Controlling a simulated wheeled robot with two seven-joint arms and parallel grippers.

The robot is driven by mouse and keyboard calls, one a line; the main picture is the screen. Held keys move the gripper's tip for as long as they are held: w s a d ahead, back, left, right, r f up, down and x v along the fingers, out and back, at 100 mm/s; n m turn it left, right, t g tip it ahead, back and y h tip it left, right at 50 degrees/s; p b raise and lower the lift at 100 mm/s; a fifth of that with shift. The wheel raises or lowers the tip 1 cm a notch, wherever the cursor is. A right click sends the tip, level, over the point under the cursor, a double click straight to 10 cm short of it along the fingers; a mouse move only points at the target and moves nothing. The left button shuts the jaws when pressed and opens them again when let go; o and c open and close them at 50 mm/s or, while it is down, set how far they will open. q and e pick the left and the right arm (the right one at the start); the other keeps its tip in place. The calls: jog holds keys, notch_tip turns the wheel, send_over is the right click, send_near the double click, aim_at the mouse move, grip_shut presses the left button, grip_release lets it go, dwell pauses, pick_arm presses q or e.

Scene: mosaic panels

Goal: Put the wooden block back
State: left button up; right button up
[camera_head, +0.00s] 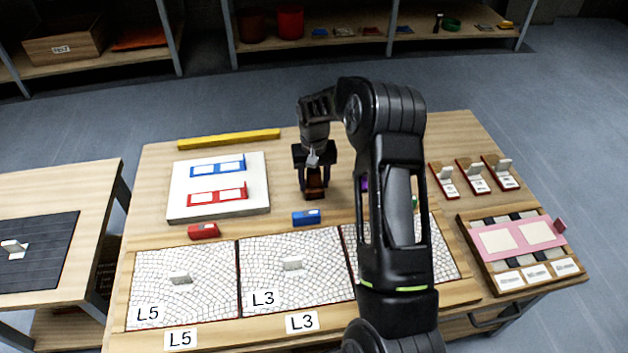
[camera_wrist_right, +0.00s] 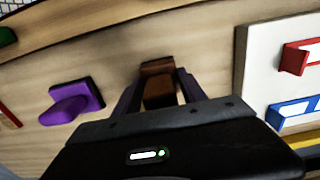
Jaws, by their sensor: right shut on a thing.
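The wooden block (camera_wrist_right: 158,90) is brown and sits between the fingers of my right gripper in the right wrist view. My left gripper is not in view.
A white board (camera_head: 218,212) with blue and red frames lies left of the gripper. A purple piece (camera_wrist_right: 72,102) is nearby. A yellow bar (camera_head: 228,139) lies behind.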

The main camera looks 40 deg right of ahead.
jog(key=o, duration=1.4)
jog(key=shift+f, duration=0.1)
jog(key=shift+r, duration=0.3)
notch_tip(320, 180, up, 12)
jog(key=shift+f+p, duration=0.1)
jog(key=shift+p, duration=0.75)
